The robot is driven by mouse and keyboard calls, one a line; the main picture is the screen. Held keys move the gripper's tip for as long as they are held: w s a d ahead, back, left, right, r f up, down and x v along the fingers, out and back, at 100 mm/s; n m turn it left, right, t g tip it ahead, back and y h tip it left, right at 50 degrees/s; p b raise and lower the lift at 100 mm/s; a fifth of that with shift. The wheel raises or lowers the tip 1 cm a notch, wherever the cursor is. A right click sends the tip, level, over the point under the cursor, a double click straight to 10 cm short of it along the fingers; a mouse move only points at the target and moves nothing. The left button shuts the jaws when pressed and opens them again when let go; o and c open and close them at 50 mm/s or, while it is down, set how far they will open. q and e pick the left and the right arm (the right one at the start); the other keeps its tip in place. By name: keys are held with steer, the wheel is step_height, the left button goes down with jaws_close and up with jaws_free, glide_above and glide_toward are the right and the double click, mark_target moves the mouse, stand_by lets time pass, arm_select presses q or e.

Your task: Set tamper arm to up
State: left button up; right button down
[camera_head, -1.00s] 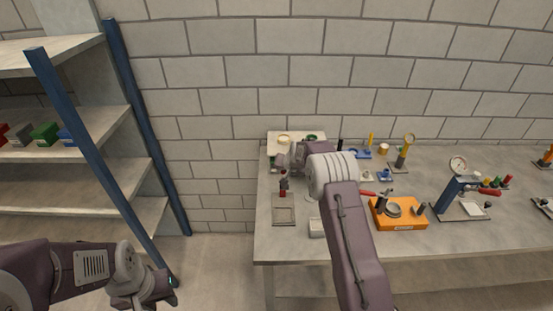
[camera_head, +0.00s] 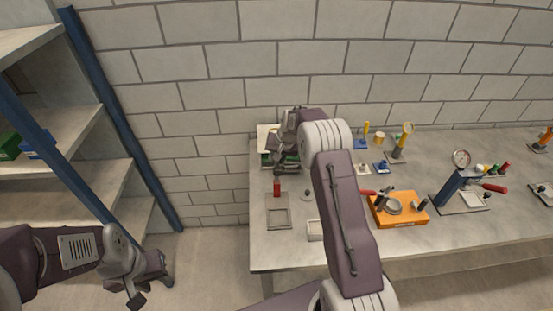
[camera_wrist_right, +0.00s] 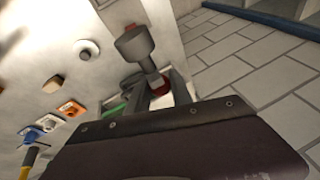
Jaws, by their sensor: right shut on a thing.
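My right gripper (camera_head: 279,171) is over the left end of the bench, partly hidden by its own wrist. In the right wrist view its fingers (camera_wrist_right: 160,92) are shut on a grey piece (camera_wrist_right: 134,44) with a cylindrical head, a short shaft and a red part. This may be the tamper arm; its hinge and exact angle are hidden. In the head view a red piece (camera_head: 277,188) stands just below the gripper, behind a shallow grey tray (camera_head: 278,224). My left gripper (camera_head: 150,287) hangs empty at the lower left, fingers apart, away from the bench.
An orange box (camera_head: 403,222) sits right of my right arm. A blue stand with a dial (camera_head: 452,182) is farther right. Several small tools line the back of the bench. A shelf unit (camera_head: 84,171) stands at the left. Bare bench (camera_head: 300,255) shows along the front edge.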

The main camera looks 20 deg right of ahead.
steer(key=shift+w+r, duration=0.1)
stand_by(0.3)
steer(key=c, duration=1.1)
jaws_free()
steer(key=shift+c, duration=0.2)
steer(key=shift+w, duration=0.1)
steer(key=b+v, duration=0.2)
steer(key=v, duration=0.7)
